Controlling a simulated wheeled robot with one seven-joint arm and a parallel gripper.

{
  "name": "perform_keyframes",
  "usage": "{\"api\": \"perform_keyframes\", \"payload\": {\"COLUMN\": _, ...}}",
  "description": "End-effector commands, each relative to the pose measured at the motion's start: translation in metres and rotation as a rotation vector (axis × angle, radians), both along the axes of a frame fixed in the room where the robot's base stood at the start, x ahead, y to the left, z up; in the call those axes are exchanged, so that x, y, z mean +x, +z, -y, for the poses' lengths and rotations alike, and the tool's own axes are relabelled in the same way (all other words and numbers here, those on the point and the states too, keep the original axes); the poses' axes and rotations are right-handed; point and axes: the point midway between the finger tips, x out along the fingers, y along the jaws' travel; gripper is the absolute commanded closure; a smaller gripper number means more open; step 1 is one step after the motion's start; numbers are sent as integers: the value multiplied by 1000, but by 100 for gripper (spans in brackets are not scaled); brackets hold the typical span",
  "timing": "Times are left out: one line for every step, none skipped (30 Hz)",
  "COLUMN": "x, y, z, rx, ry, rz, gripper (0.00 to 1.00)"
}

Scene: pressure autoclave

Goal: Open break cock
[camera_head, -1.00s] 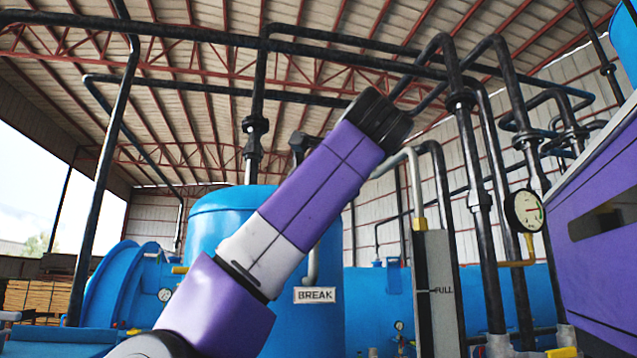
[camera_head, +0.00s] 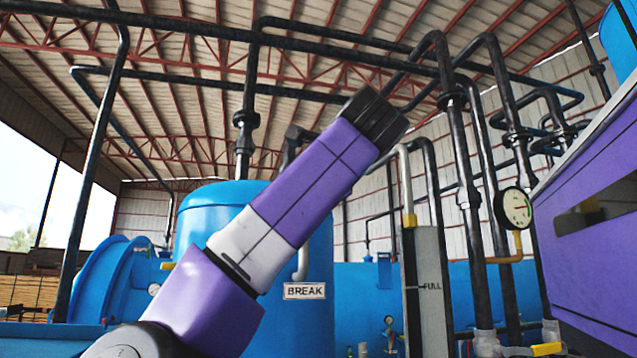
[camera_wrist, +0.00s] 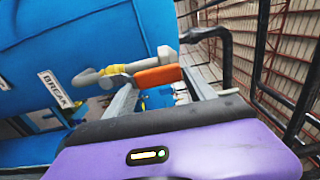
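The white BREAK sign (camera_head: 304,291) is on the blue tank (camera_head: 215,205) in the head view. In the wrist view the sign (camera_wrist: 55,89) is at the left. Beside it a grey pipe (camera_wrist: 90,78) carries a yellow fitting (camera_wrist: 115,71), and an orange handle (camera_wrist: 158,76) lies just right of that. My gripper (camera_wrist: 150,68) points at the handle, its two grey fingers apart with the handle across the space between them. Whether the fingers touch it cannot be told. The head view shows my purple arm but not the gripper's fingers.
Black pipes (camera_head: 468,165) rise at the centre right. A pressure gauge (camera_head: 513,208) and the FULL level column (camera_head: 428,290) stand right of the tank. A purple panelled body (camera_head: 590,230) fills the right edge. In the wrist view a dark pipe (camera_wrist: 226,55) stands right of the fingers.

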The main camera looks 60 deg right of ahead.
Motion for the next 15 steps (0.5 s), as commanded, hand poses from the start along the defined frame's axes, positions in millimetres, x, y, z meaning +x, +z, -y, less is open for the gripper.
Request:
{"api": "perform_keyframes", "payload": {"x": 0, "y": 0, "z": 0, "rx": -1, "ry": 1, "rz": -1, "gripper": 36}}
{"api": "perform_keyframes", "payload": {"x": 0, "y": 0, "z": -1, "rx": -1, "ry": 1, "rz": 0, "gripper": 36}}
{"api": "perform_keyframes", "payload": {"x": -1, "y": 0, "z": -2, "rx": -1, "ry": 1, "rz": 0, "gripper": 36}}
{"api": "perform_keyframes", "payload": {"x": -2, "y": 0, "z": -4, "rx": -3, "ry": 1, "rz": 0, "gripper": 36}}
{"api": "perform_keyframes", "payload": {"x": -4, "y": 0, "z": -6, "rx": -3, "ry": 0, "rz": 0, "gripper": 36}}
{"api": "perform_keyframes", "payload": {"x": -7, "y": -1, "z": -10, "rx": -4, "ry": 1, "rz": 0, "gripper": 36}}
{"api": "perform_keyframes", "payload": {"x": -10, "y": -1, "z": -13, "rx": -3, "ry": 2, "rz": 1, "gripper": 36}}
{"api": "perform_keyframes", "payload": {"x": -13, "y": -2, "z": -16, "rx": -3, "ry": 2, "rz": 3, "gripper": 36}}
{"api": "perform_keyframes", "payload": {"x": -18, "y": -2, "z": -22, "rx": -2, "ry": 1, "rz": 3, "gripper": 36}}
{"api": "perform_keyframes", "payload": {"x": -21, "y": -2, "z": -26, "rx": -2, "ry": 1, "rz": 2, "gripper": 36}}
{"api": "perform_keyframes", "payload": {"x": -24, "y": -2, "z": -29, "rx": -2, "ry": 2, "rz": 2, "gripper": 36}}
{"api": "perform_keyframes", "payload": {"x": -29, "y": -2, "z": -34, "rx": -2, "ry": 1, "rz": 3, "gripper": 36}}
{"api": "perform_keyframes", "payload": {"x": -32, "y": -2, "z": -38, "rx": -1, "ry": 0, "rz": 3, "gripper": 36}}
{"api": "perform_keyframes", "payload": {"x": -35, "y": -2, "z": -41, "rx": -1, "ry": 1, "rz": 3, "gripper": 36}}
{"api": "perform_keyframes", "payload": {"x": -38, "y": -2, "z": -46, "rx": -1, "ry": 1, "rz": 3, "gripper": 36}}
